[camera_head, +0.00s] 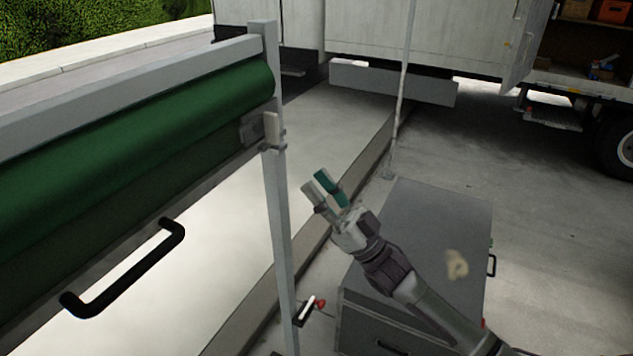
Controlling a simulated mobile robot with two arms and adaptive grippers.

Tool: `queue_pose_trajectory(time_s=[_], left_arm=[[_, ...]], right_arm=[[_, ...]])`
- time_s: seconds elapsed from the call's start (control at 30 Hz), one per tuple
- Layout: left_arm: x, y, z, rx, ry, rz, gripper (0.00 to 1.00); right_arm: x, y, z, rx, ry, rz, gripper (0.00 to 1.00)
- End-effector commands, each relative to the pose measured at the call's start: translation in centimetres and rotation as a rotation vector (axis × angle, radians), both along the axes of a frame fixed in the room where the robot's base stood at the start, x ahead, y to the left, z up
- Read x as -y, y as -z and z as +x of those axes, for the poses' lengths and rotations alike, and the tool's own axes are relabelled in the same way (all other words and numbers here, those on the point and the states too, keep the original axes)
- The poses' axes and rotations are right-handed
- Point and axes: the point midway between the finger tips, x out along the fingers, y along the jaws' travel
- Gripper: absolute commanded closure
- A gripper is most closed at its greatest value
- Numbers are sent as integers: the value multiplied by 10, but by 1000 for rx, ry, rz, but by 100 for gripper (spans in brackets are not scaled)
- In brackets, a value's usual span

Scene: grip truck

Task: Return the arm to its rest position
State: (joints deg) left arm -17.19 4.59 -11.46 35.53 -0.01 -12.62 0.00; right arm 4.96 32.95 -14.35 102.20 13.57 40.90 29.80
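My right gripper (325,190) is in the middle of the camera_head view, on an arm that comes in from the lower right. Its two fingers, one pale and one green-tipped, stand apart with nothing seen between them. It is in the air, in front of a grey box and to the right of a pale upright post. My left gripper is not in view.
A green roller (150,140) in a grey frame with a black handle (125,270) fills the left. The post (279,220) stands close to my gripper. A dark grey box (440,225) is under my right arm. A white truck (450,35) stands behind.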

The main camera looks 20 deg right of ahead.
Motion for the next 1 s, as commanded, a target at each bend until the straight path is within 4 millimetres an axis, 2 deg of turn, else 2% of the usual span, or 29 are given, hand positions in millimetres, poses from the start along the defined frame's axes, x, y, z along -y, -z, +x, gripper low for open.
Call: queue_pose_trajectory(time_s=[0.33,0.37,0.47,0.57,0.63,0.73,0.8,0.87,0.9,1.0], left_arm=[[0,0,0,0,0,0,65],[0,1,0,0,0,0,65],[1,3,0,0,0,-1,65],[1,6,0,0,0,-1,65],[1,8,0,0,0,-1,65],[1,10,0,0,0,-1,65],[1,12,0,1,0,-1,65],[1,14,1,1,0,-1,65],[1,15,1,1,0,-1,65],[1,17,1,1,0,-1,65]], right_arm=[[1,4,2,-11,7,-3,65],[2,9,4,-22,15,-5,65],[7,43,18,-100,67,-25,65],[17,104,35,-238,151,-65,65],[26,157,44,-354,214,-103,65],[36,234,46,-520,293,-164,65],[43,287,40,-636,339,-212,65],[47,333,30,-734,372,-253,65],[50,362,22,-800,390,-280,65],[54,434,-7,-962,428,-355,65]])
